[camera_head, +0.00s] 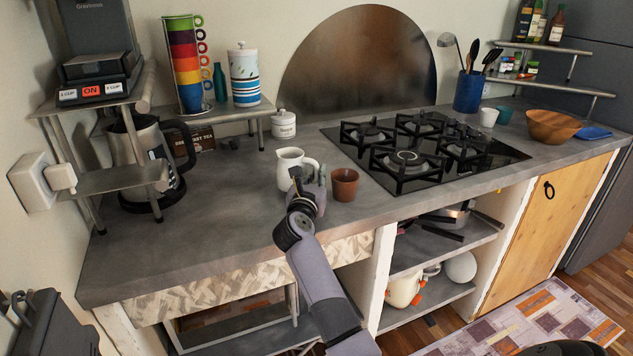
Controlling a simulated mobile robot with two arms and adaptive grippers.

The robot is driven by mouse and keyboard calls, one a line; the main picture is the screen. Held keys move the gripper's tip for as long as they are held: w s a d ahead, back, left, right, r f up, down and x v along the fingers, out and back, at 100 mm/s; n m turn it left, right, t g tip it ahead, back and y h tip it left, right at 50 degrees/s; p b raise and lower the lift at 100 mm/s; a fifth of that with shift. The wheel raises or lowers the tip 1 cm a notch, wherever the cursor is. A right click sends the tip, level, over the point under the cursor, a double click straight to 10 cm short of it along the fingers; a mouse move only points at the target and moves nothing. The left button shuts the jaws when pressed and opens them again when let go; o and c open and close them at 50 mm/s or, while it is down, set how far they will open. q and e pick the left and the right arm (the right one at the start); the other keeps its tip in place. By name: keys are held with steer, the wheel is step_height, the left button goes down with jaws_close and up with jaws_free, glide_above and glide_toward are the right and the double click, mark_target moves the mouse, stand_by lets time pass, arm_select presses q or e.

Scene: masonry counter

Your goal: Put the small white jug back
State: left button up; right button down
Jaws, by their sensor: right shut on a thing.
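The small white jug (289,164) is on or just above the grey counter, left of the stove; I cannot tell whether its base touches the counter. Its handle is on its right side. My right gripper (305,182) is at the jug's right front side and shut on it, hiding part of its lower body. My left gripper is not in view.
A brown cup (344,184) stands just right of my right gripper. A small white lidded jar (284,124) stands behind the jug. The black stove (420,150) is to the right. The front left counter (190,240) is clear.

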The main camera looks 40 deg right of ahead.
steer(key=shift+f, duration=0.5)
steer(key=shift+f, duration=0.1)
steer(key=c, duration=1.7)
jaws_free()
steer(key=shift+o, duration=0.2)
steer(key=shift+s+a, duration=0.1)
steer(key=shift+a, duration=0.1)
steer(key=p+v, duration=0.2)
steer(key=v, duration=0.8)
steer(key=shift+s+a, duration=0.6)
